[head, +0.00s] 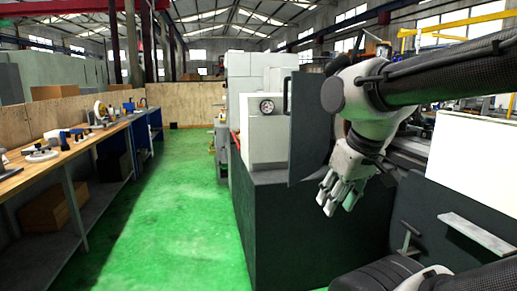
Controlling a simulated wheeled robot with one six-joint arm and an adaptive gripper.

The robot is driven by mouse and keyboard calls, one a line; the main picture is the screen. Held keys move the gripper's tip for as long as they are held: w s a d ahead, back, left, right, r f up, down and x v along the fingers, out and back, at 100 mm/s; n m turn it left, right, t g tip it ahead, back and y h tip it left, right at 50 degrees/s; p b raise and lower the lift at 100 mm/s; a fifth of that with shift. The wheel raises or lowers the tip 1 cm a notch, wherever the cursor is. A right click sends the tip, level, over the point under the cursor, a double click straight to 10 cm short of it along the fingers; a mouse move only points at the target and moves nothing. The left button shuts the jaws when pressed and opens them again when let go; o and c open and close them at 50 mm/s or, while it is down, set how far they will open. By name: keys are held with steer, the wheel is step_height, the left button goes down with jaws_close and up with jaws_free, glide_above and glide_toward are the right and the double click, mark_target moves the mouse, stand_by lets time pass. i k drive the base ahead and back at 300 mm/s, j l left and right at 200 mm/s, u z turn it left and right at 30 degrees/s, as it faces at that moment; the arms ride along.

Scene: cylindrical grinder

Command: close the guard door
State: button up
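The guard door (307,130) looks to be the dark grey upright panel on the grinder's near side, right of the white housing with a round gauge. It stands swung out, its face seen at an angle. A thin black handle (286,95) shows at its left edge. My gripper (340,200) hangs in front of the grinder, just right of the door in the picture, pointing down. Its fingers are apart with nothing seen between them. My wrist hides the door's right edge and part of the opening behind. I cannot tell whether the gripper touches the door.
The grinder's dark base (285,235) fills the centre. A white panel (475,160) and a small metal ledge (478,234) are at right. A long workbench (70,150) with tools runs along the left. The green floor (180,215) between is clear.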

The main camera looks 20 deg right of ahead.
mark_target(309, 131)
steer(key=i+j+z, duration=0.25)
steer(key=i+z, duration=0.2)
steer(key=i+j+z, duration=1.2)
steer(key=j+z, duration=0.15)
steer(key=j, duration=0.45)
steer(key=i, duration=0.6)
steer(key=k+j+u, duration=0.1)
steer(key=k+j, duration=0.25)
steer(key=k+j+u, duration=0.1)
steer(key=k+j, duration=0.25)
steer(key=j, duration=0.2)
